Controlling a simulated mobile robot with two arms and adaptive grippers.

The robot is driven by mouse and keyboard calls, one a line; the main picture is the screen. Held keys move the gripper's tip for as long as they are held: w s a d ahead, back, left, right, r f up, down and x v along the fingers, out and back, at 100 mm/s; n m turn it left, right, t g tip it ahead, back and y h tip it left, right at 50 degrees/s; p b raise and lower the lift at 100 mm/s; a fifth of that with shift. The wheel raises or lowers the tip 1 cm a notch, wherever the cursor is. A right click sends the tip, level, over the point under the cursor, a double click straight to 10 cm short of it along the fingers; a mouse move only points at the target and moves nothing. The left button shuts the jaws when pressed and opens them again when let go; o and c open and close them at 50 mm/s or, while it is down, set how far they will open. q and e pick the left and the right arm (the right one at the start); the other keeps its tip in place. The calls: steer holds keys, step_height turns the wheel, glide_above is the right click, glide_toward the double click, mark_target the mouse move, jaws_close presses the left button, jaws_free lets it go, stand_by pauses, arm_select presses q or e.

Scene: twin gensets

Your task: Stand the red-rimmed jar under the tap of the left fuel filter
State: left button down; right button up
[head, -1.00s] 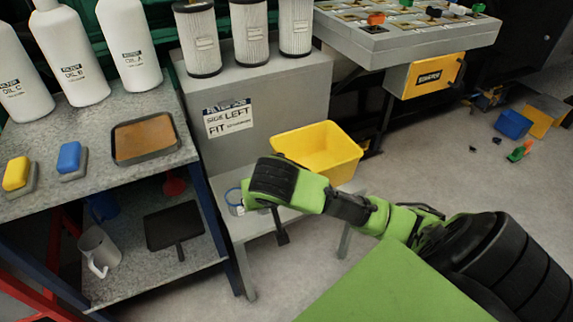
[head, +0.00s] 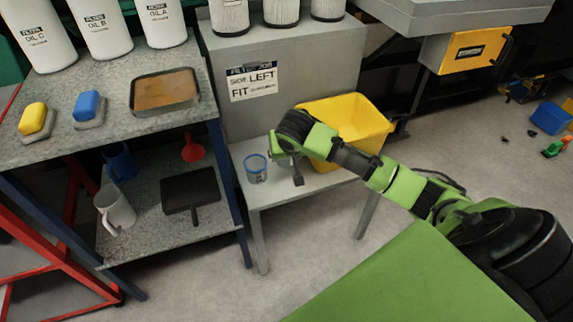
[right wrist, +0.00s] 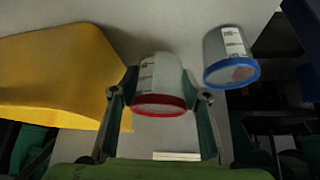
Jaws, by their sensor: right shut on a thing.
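The red-rimmed jar (right wrist: 158,85) is a clear jar with a white label, seen in the right wrist view between the two fingers of my right gripper (right wrist: 157,98), which is shut on it. In the head view my right gripper (head: 288,163) is over the low grey bench, beside a blue-rimmed jar (head: 256,169); the red-rimmed jar is hidden there. The blue-rimmed jar also shows in the right wrist view (right wrist: 229,50), to the right of the held jar and apart from it. My left gripper is out of view. I see no fuel filter tap.
A yellow bin (head: 352,112) stands behind my right gripper on the low bench (head: 275,196). A shelf table (head: 110,130) stands left. The floor in front is clear.

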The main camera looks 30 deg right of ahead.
mark_target(286, 162)
steer(key=shift+w+d+f, duration=0.2)
steer(key=shift+w+f, duration=0.15)
steer(key=shift+f, duration=0.25)
steer(key=shift+f+b, duration=0.85)
steer(key=shift+f, duration=0.65)
steer(key=shift+f, duration=0.15)
steer(key=o, duration=0.8)
